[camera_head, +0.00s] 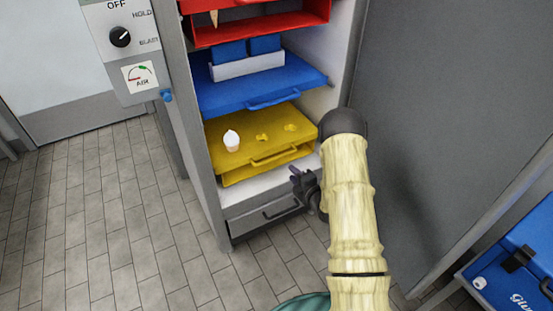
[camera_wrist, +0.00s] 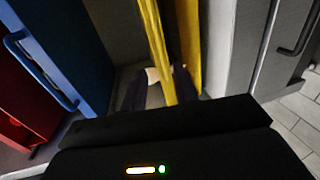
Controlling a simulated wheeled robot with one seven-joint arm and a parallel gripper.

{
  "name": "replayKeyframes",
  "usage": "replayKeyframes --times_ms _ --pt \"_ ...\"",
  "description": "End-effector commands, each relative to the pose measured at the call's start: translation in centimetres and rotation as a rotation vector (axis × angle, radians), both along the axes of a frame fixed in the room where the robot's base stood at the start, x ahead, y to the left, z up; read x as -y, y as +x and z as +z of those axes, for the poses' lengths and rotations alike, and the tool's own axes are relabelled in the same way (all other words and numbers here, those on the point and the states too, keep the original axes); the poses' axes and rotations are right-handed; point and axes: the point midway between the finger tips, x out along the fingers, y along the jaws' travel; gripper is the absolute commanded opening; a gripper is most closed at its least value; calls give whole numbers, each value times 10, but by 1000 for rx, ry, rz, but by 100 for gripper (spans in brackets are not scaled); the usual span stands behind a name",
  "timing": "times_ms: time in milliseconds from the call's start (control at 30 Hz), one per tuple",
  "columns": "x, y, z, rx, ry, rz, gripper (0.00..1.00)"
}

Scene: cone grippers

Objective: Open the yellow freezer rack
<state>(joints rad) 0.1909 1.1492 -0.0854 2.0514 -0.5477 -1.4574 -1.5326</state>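The yellow freezer rack (camera_head: 225,157) sits in the open freezer below the blue rack, with a handle (camera_head: 283,156) along its front edge. My gripper (camera_head: 296,180) is just below and to the right of that handle, near the rack's front right corner. In the wrist view, yellow bars of the rack (camera_wrist: 191,45) run down toward my gripper (camera_wrist: 160,86). Its two dark fingers stand apart with a pale surface showing between them. The nearer yellow bar crosses in front of that gap; I cannot tell whether the fingers touch it.
A white cone (camera_head: 232,141) and small yellow pieces (camera_head: 290,127) are on the yellow rack. The blue rack (camera_head: 260,85) and red rack (camera_head: 272,22) are above it. A grey drawer (camera_head: 262,213) is below. The grey door (camera_head: 440,110) stands open at right. Tiled floor is clear at left.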

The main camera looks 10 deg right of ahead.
Motion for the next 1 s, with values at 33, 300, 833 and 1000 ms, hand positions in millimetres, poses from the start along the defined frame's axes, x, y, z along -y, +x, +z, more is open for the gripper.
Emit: replayKeyframes --times_ms 33,300,833,1000 --pt "-3 9 -3 3 0 2 30" --pt "-18 53 -13 3 1 2 30" --pt "-40 122 -27 1 1 1 30" --pt "-42 127 -28 -1 0 0 30"
